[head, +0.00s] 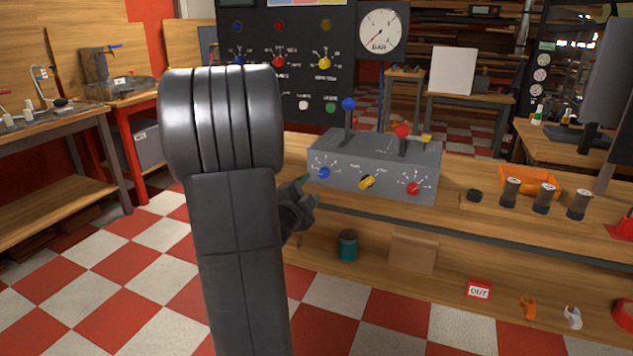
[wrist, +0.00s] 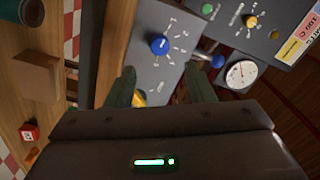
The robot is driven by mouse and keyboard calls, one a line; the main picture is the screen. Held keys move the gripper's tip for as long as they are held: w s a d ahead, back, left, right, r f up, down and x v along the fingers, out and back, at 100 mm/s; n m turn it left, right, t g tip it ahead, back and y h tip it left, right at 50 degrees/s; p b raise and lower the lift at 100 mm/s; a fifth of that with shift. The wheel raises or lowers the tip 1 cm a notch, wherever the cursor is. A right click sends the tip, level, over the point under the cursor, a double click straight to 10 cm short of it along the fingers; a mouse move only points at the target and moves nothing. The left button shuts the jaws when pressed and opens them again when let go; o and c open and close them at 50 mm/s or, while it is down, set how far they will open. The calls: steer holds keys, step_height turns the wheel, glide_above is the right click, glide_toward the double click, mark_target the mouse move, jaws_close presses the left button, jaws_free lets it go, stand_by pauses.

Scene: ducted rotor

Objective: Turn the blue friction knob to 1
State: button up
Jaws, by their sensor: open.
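A grey control box (head: 345,187) stands on the wooden bench. A blue knob (head: 324,172) is at the left of its front face, with white marks around it. The blue knob also shows in the wrist view (wrist: 159,44), ringed by small marks; I cannot read its setting or name. Another blue knob (head: 238,62) is on the black panel behind. My gripper (head: 309,190) is just left of the box's front, partly hidden by my arm. In the wrist view my gripper (wrist: 161,84) has its fingers apart and empty, with the box's blue knob beyond the fingertips, not touched.
A yellow knob (head: 367,182) and a red knob (head: 413,188) sit to the right on the same face. A blue-topped lever (head: 348,104) and a red-topped lever (head: 402,131) rise from the box's top. Dark spools (head: 544,199) stand on the bench at right.

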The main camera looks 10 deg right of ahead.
mark_target(323, 175)
steer(key=v, duration=0.6)
steer(key=x, duration=1.3)
steer(key=shift+w+d+b, duration=0.25)
steer(key=shift+w+b, duration=0.05)
